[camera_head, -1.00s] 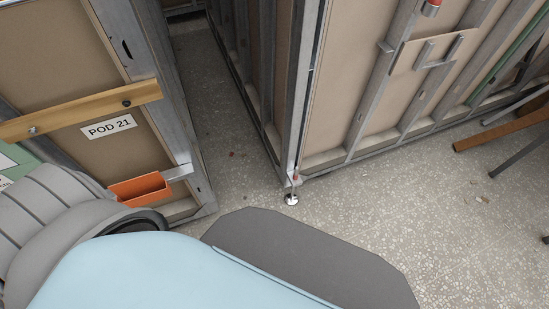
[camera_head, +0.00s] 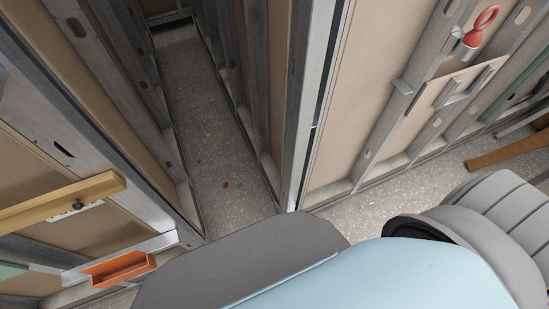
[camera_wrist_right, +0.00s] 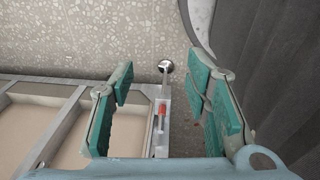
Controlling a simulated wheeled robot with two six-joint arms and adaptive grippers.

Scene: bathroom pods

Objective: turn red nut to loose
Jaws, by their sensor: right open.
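In the right wrist view, a small red piece (camera_wrist_right: 161,109), which looks like the red nut, sits at the foot of a metal corner post. Beside it a thin stem leads to a round levelling foot (camera_wrist_right: 166,66) on the floor. My right gripper (camera_wrist_right: 163,85) is open, with one green-padded finger on each side of this spot. Its fingers look apart from the red piece, with nothing between the pads. In the head view the post's foot and the nut are hidden behind my own body. My left gripper is in neither view.
In the head view a narrow gap (camera_head: 215,140) runs between two framed pod walls. An orange tray (camera_head: 120,268) sticks out at the lower left.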

